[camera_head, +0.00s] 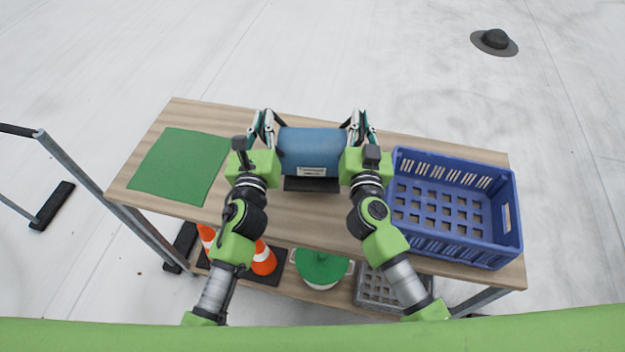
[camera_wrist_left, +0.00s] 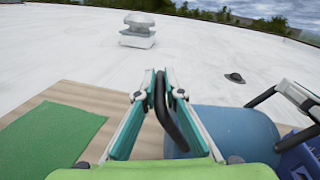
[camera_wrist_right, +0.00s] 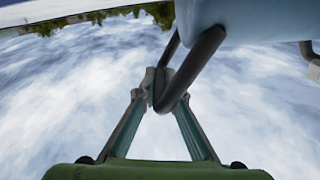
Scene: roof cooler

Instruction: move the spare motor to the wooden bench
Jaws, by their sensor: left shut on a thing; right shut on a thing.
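The spare motor (camera_head: 310,148) is a blue rounded body with a pale label and a dark handle at each side. It is over the middle of the wooden bench (camera_head: 300,218); I cannot tell whether it touches the top. A dark flat shape (camera_head: 311,184) shows just below it. My left gripper (camera_head: 264,118) is shut on its left handle, which shows in the left wrist view (camera_wrist_left: 166,112). My right gripper (camera_head: 357,118) is shut on its right handle, which shows in the right wrist view (camera_wrist_right: 192,75). The motor's underside is hidden.
A green mat (camera_head: 180,165) lies on the bench's left end. A blue crate (camera_head: 455,255) stands at the right end, close to my right arm. Orange cones (camera_head: 263,260), a green-lidded pot (camera_head: 321,268) and a grey crate (camera_head: 376,290) are below. A metal rail (camera_head: 72,165) stands left.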

